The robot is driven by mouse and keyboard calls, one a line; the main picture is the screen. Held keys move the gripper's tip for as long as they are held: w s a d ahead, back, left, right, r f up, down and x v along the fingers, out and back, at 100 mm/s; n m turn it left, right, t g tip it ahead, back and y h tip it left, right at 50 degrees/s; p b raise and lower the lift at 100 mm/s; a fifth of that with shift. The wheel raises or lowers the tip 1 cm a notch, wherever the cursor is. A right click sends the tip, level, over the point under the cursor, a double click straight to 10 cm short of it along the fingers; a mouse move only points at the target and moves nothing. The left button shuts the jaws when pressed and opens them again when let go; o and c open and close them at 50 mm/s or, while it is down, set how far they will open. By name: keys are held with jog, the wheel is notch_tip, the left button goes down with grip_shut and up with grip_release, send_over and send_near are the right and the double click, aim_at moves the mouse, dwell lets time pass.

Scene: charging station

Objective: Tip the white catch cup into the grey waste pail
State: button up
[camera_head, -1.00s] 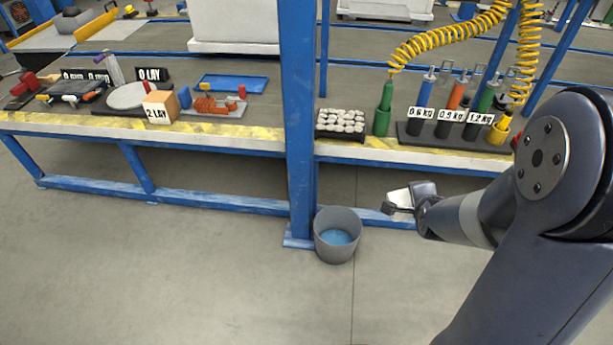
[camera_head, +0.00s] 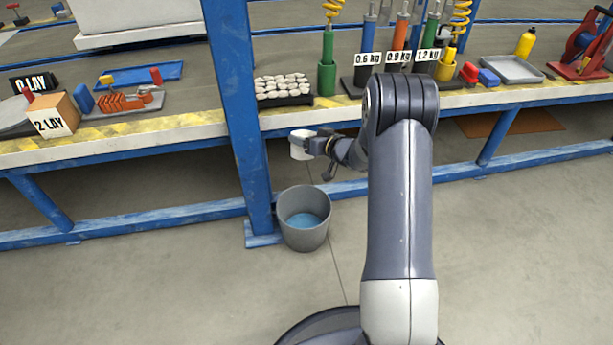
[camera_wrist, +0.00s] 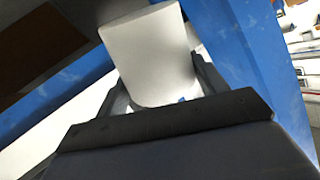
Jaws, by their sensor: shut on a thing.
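The white catch cup (camera_head: 299,150) is held in my gripper (camera_head: 312,146), which is shut on it. In the head view the cup looks roughly upright, in front of the bench edge and higher than the pail. In the wrist view the cup (camera_wrist: 150,60) fills the space between the fingers; its inside does not show. The grey waste pail (camera_head: 304,235) stands on the floor beside the foot of the blue post, with blue at its bottom. The cup is apart from the pail and appears above it in the picture.
A blue upright post (camera_head: 236,110) stands just left of the cup and pail. The bench edge (camera_head: 190,130) runs behind. A tray of pale pieces (camera_head: 283,90) and labelled cylinders (camera_head: 368,65) stand on the bench. The floor in front is clear.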

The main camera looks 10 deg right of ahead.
notch_tip(320, 180, down, 10)
jog(key=r+n+g+y+b, duration=0.1)
jog(key=n+y+b, duration=0.2)
jog(key=n+y, duration=0.15)
jog(key=s+r+n, duration=0.1)
jog(key=s+r, duration=0.1)
jog(key=s, duration=0.9)
jog(key=s+r+n+t, duration=0.1)
jog(key=s+r, duration=0.1)
jog(key=s, duration=0.9)
jog(key=shift+r+y, duration=0.2)
jog(key=shift+y, duration=0.25)
jog(key=shift+a, duration=0.1)
jog(key=w+r+m+t+h+p, duration=0.2)
jog(key=r+m+h+p, duration=0.2)
jog(key=r+p, duration=1.5)
jog(key=w+r+m+t+h+p, duration=0.2)
jog(key=r+m+h+p, duration=0.3)
jog(key=r+p, duration=1.4)
jog(key=t+h+p, duration=0.1)
jog(key=h+p, duration=0.1)
jog(key=h, duration=0.2)
jog(key=shift+w, duration=0.15)
